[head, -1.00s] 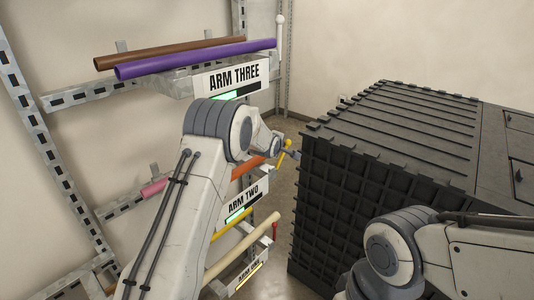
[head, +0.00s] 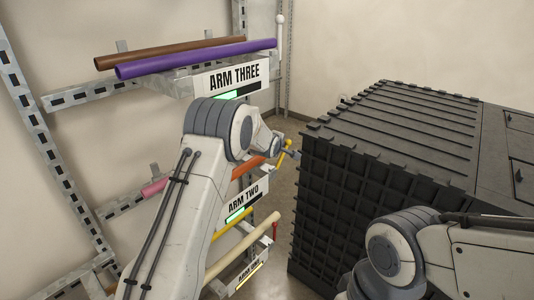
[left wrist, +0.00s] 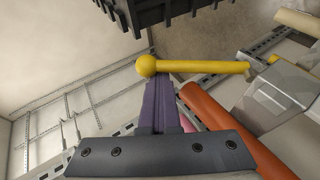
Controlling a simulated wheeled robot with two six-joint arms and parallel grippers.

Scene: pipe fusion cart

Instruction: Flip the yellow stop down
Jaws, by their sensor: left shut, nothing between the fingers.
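The yellow stop (left wrist: 205,67) is a rod with a ball at its end, lying roughly level across the left wrist view. Its ball end (left wrist: 146,66) is at the tips of my left gripper (left wrist: 154,82), which is shut and empty. I cannot tell whether they touch. In the head view the stop (head: 287,146) shows small beside the ARM TWO level, just beyond my left wrist, and my left gripper (head: 294,155) is against or close to it. My right gripper is outside both views.
An orange pipe (left wrist: 222,122) and a pink pipe (head: 154,187) lie on the middle rack arm. Purple (head: 195,59) and brown (head: 165,53) pipes rest on ARM THREE above. A large black ribbed crate (head: 390,150) stands close on the right, with a narrow floor gap between.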

